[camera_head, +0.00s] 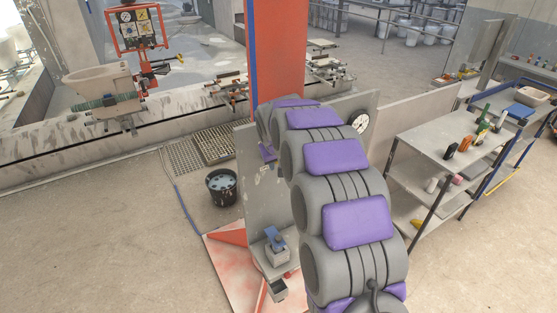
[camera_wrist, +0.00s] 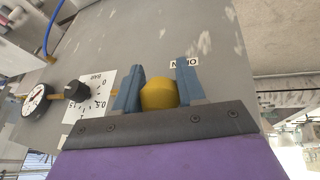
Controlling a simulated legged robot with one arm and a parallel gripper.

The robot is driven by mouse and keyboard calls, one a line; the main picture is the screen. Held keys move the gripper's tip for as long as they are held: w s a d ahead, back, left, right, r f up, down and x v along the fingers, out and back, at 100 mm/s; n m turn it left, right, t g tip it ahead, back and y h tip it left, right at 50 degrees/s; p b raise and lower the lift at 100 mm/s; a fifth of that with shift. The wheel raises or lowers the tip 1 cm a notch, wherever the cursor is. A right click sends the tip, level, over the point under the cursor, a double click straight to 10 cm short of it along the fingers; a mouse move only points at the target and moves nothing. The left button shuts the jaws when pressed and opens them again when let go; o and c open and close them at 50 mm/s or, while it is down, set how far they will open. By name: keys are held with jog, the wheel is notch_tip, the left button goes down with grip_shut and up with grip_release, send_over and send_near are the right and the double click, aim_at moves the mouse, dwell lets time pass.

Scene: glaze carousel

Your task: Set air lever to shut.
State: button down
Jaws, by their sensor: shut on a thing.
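The air lever's rounded yellow end (camera_wrist: 158,94) sits between the blue fingers of my gripper (camera_wrist: 160,66) in the wrist view. My gripper is shut on it, one finger on each side. A short yellow strip (camera_wrist: 114,93) shows left of the left finger; the finger hides how it joins the yellow end. In the head view my arm hides the lever and fingers.
A black knob (camera_wrist: 75,91) on a white bar scale (camera_wrist: 98,92) and a round gauge (camera_wrist: 36,100) lie left of the lever. A metal shelf rack (camera_head: 450,150) stands right of the panel. A dark bucket (camera_head: 222,187) stands on the floor to its left.

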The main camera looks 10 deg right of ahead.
jog(key=shift+w+r, duration=0.15)
jog(key=shift+r, duration=0.1)
dwell(0.4)
jog(key=c, duration=0.7)
grip_release()
jog(key=shift+a+f, duration=0.1)
jog(key=shift+f, duration=0.05)
jog(key=shift+r, duration=0.2)
jog(key=v, duration=1.7)
jog(key=shift+w+a+r+b, duration=0.1)
jog(key=shift+w+a+b, duration=0.2)
jog(key=shift+w+b, duration=0.1)
jog(key=s+f+g+b, duration=0.2)
jog(key=s+f+b, duration=0.2)
jog(key=s+f, duration=0.5)
jog(key=s+d+f+m+g+y+b, duration=0.1)
jog(key=s+f+b, duration=0.4)
jog(key=s, duration=1.6)
jog(key=s+d+f+g+b, duration=0.1)
jog(key=s+f+g+b, duration=0.2)
jog(key=s+f, duration=1)
jog(key=shift+s+f+m+g+b, duration=0.1)
jog(key=shift+s+m+g+b, duration=0.3)
jog(key=shift+s+b, duration=0.95)
